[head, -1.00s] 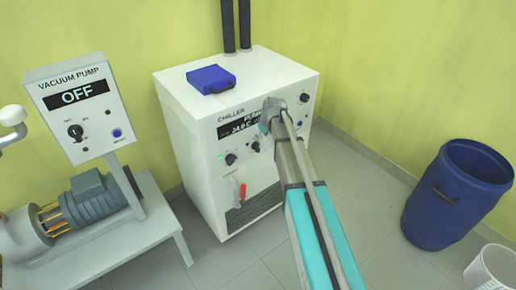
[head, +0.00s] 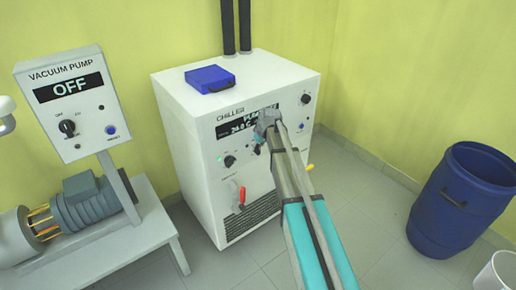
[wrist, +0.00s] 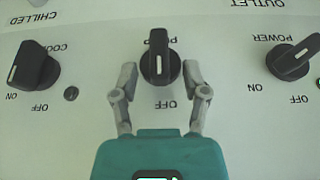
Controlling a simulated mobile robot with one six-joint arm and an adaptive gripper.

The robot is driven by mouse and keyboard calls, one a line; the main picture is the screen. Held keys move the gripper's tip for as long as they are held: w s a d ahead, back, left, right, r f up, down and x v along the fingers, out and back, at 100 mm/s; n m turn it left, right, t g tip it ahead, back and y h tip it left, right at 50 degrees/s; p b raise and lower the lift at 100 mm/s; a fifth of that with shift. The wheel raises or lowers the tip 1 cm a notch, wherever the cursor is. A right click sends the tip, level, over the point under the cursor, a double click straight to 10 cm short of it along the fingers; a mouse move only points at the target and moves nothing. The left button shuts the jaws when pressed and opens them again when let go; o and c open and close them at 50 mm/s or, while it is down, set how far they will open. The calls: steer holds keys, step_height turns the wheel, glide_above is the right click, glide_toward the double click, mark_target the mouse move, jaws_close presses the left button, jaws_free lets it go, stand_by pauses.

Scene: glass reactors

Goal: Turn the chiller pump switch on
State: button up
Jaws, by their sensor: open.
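The chiller (head: 205,130) is a white cabinet against the wall, with a dark display and knobs on its front. In the wrist view, which is upside down, the black pump knob (wrist: 159,55) is in the middle. Its label is partly covered, and an OFF mark lies below it. Its white pointer line runs roughly vertically. My gripper (wrist: 160,75) is open, with one finger on each side of the knob; I cannot tell whether they touch it. In the head view, my gripper (head: 262,138) is at the chiller front, and my arm hides part of the panel.
The wrist view shows a cooling knob (wrist: 35,65) left and a power knob (wrist: 292,60) right. A red-handled valve (head: 240,195) is lower on the chiller. A blue box (head: 209,78) sits on top. The vacuum pump panel (head: 72,105) stands left, a blue drum (head: 460,200) right.

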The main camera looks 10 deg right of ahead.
jaws_close()
stand_by(0.3)
steer(key=shift+y, duration=0.3)
steer(key=shift+w+d+f+m+g+y+b, duration=0.15)
steer(key=shift+g+y+b, duration=0.15)
steer(key=shift+y, duration=0.2)
steer(key=shift+w+d+f+m+g+y+b, duration=0.15)
steer(key=shift+g+y+b, duration=0.15)
steer(key=shift+y, duration=0.2)
steer(key=g+y+b, duration=0.1)
steer(key=y+b, duration=0.1)
steer(key=b, duration=0.1)
steer(key=m+g+y+b, duration=0.1)
steer(key=y+b, duration=0.1)
steer(key=y, duration=0.1)
steer(key=d+f+m+g+y+b, duration=0.1)
steer(key=y+b, duration=0.1)
steer(key=b, duration=0.1)
steer(key=shift+y+b, duration=0.3)
steer(key=shift+r, duration=0.15)
